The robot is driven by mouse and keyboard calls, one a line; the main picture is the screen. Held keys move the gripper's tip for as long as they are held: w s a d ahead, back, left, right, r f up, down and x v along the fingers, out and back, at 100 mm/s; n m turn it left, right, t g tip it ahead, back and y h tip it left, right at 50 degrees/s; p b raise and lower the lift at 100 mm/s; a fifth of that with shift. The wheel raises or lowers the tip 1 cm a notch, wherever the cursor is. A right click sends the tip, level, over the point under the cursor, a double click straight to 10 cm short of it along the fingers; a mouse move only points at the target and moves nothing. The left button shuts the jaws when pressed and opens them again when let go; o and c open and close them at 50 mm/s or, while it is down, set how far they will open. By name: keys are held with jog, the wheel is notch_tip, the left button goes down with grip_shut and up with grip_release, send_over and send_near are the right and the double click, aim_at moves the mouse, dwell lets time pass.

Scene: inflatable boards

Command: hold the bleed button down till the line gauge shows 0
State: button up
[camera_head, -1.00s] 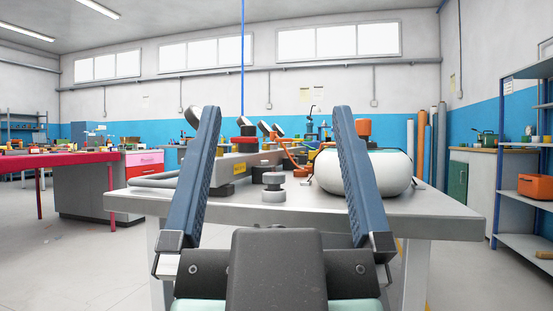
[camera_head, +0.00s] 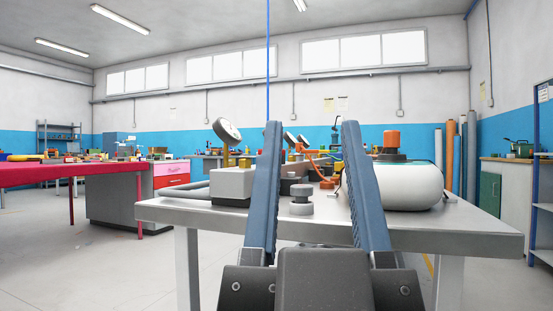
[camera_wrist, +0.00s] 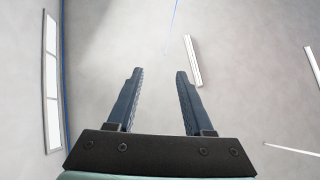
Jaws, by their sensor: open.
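My gripper (camera_head: 311,125) is open and empty in the head view, its two blue fingers pointing up in front of the workbench (camera_head: 440,232). A tilted round gauge (camera_head: 227,131) stands on a grey box (camera_head: 232,184) left of my fingers; its reading is too small to tell. Two smaller gauges, one of them here (camera_head: 289,138), show between the fingers. I cannot tell which is the line gauge. I cannot make out a bleed button; my left finger covers part of the bench fittings. The wrist view shows my gripper (camera_wrist: 158,73) open, with only ceiling and wall behind.
A grey knob (camera_head: 302,193) stands on the bench between my fingers in the picture. A white rolled inflatable (camera_head: 408,186) with an orange-topped fitting (camera_head: 391,141) lies at right. An orange hose (camera_head: 318,163) runs behind. A red table (camera_head: 60,172) stands at far left.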

grip_shut()
dwell(1.3)
